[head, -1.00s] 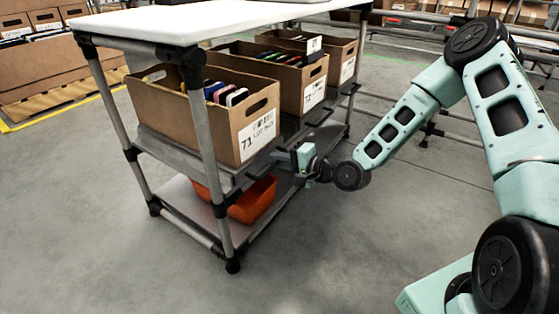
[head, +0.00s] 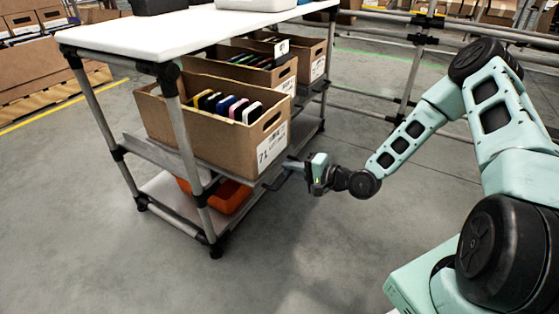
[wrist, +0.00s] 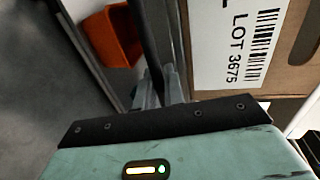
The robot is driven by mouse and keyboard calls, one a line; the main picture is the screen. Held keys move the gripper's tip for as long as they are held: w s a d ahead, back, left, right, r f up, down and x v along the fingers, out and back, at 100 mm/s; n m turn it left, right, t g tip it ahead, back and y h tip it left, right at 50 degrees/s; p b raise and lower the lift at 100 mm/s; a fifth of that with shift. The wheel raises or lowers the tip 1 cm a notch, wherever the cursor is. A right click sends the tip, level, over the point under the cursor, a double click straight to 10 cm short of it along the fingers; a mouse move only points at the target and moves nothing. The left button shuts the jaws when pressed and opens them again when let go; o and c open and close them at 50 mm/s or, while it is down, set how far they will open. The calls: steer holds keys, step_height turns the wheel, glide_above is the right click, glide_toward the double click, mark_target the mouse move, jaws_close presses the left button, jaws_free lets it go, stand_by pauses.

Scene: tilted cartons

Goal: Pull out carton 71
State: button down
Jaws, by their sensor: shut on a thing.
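Carton 71 (head: 215,128) is an open brown box with a row of coloured items in it and a white label on its end. It sits tilted on a grey shelf (head: 150,152) under the white table top. Its label, reading LOT 3675, fills the upper right of the wrist view (wrist: 232,45). My gripper (head: 293,168) is beside the carton's labelled end, low near the shelf's front. In the wrist view its fingers (wrist: 160,92) are closed on a dark bar (wrist: 152,45) at the shelf front. The exact contact is partly hidden.
More cartons (head: 255,68) stand behind on the same rack. An orange bin (head: 228,196) is on the lower shelf. A rack post (head: 186,140) stands in front of carton 71. The floor (head: 330,240) to the right and front is clear.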

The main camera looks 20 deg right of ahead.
steer(key=f+p+v, duration=0.2)
steer(key=v, duration=0.7)
steer(key=f+p+v, duration=0.1)
steer(key=p+v, duration=0.2)
steer(key=v, duration=0.6)
steer(key=shift+s+d+f, duration=0.3)
steer(key=shift+s+f, duration=0.1)
steer(key=shift+s, duration=0.1)
steer(key=c, duration=1.6)
jaws_free()
steer(key=shift+p, duration=0.3)
steer(key=p+v, duration=0.5)
steer(key=v, duration=1.2)
steer(key=shift+s+d+p, duration=0.1)
steer(key=shift+s+p, duration=0.05)
steer(key=shift+p, duration=0.2)
